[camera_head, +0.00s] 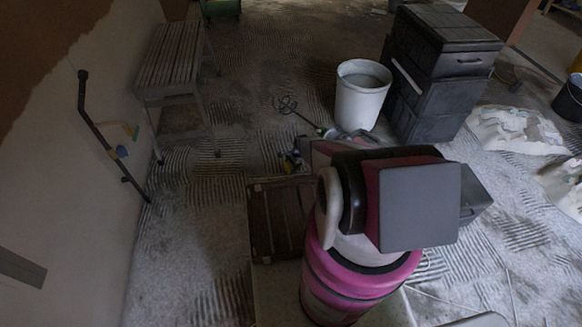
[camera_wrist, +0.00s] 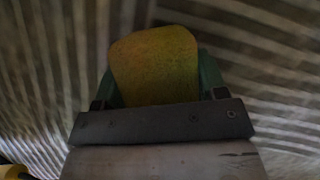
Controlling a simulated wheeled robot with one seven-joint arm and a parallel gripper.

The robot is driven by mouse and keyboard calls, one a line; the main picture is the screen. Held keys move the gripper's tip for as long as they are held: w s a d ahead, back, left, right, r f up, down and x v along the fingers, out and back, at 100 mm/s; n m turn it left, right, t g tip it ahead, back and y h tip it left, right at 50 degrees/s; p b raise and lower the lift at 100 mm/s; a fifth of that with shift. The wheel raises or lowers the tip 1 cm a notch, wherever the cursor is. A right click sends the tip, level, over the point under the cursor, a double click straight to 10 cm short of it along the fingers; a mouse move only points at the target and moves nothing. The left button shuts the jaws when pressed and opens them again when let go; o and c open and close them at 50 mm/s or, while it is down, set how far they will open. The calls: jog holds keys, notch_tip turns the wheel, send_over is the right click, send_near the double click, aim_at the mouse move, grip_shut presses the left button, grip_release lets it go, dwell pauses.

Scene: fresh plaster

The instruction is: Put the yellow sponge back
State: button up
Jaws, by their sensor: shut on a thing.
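The yellow sponge (camera_wrist: 153,62) sits upright in the wrist view, a rounded, dull yellow block. My gripper (camera_wrist: 156,78) is shut on it, with a green finger against each side. Behind the sponge in that view is ridged, striped floor, out of focus. In the head view my pink, black and grey arm covers the middle, and I cannot make out the sponge or the gripper there with certainty.
A dark brown slatted panel (camera_head: 276,222) lies beside my arm. A white bucket (camera_head: 358,102), stacked dark boxes (camera_head: 436,75) and crumpled pale sheeting (camera_head: 510,130) stand or lie beyond. A slatted bench (camera_head: 166,55) and black pole (camera_head: 99,132) are at left.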

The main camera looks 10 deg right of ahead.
jog(key=o, duration=0.8)
jog(key=shift+f, duration=0.1)
jog(key=shift+o, duration=0.2)
jog(key=v, duration=1.1)
jog(key=shift+d+r, duration=0.15)
jog(key=shift+r, duration=0.25)
jog(key=s+a+r+n+h, duration=0.1)
jog(key=s+r+n, duration=0.3)
jog(key=s+r, duration=0.4)
jog(key=s+a+r+n+t+h, duration=0.1)
jog(key=s+r+n, duration=0.4)
jog(key=r, duration=1.5)
jog(key=s+a+r+n+h, duration=0.1)
jog(key=s+r+n, duration=0.3)
jog(key=s+r, duration=0.8)
notch_tip(320, 180, up, 3)
jog(key=shift+s+a+t+h, duration=0.15)
jog(key=shift+s+t+h, duration=0.25)
jog(key=shift+h, duration=0.1)
